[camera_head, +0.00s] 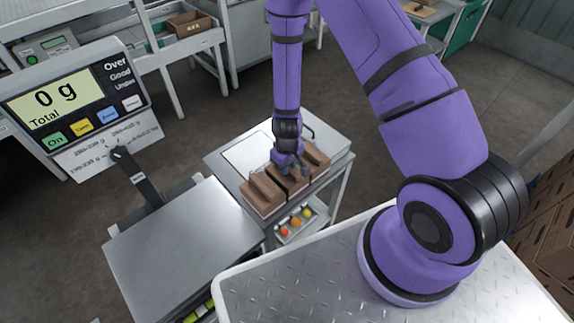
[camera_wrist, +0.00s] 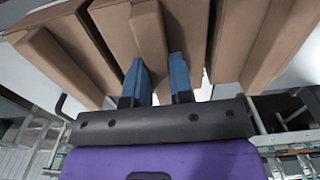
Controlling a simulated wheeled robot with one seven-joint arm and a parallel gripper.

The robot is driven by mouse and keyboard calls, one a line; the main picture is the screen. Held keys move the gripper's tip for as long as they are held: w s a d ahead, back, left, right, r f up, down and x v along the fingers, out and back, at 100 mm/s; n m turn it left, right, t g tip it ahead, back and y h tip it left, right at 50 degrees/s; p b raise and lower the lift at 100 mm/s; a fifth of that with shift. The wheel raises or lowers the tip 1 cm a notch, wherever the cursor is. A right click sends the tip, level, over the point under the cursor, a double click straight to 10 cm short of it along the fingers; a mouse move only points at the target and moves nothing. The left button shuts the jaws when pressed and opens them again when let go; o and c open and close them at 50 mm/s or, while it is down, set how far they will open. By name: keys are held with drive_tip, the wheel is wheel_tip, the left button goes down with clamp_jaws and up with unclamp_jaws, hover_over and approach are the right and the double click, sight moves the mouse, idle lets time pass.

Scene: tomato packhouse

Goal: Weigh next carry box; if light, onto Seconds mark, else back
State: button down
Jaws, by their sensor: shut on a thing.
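A row of brown carry boxes stands on a small metal cart (camera_head: 340,150). The left box (camera_head: 262,196) and the right box (camera_head: 315,157) flank a middle box (camera_wrist: 148,32). My gripper (camera_head: 284,172) is down at the middle box, its blue fingers (camera_wrist: 160,72) shut on that box's raised handle part. The middle box is partly hidden by my gripper in the head view. The scale's bare steel platform (camera_head: 185,243) is empty, and its display (camera_head: 52,101) reads 0 g. A pale outlined square (camera_head: 246,153) lies on the cart top behind the boxes; I cannot read any label.
A lower cart shelf holds several red, orange and yellow tomatoes (camera_head: 296,222). The scale's post (camera_head: 137,178) rises behind its platform. Stacked brown cartons (camera_head: 545,225) stand at the right. A bench with a brown box (camera_head: 190,23) is at the back.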

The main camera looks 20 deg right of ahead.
drive_tip(key=shift+f, duration=0.2)
drive_tip(key=c, duration=0.9)
unclamp_jaws()
drive_tip(key=c, duration=0.3)
drive_tip(key=shift+c, duration=0.2)
drive_tip(key=shift+r, duration=3.5)
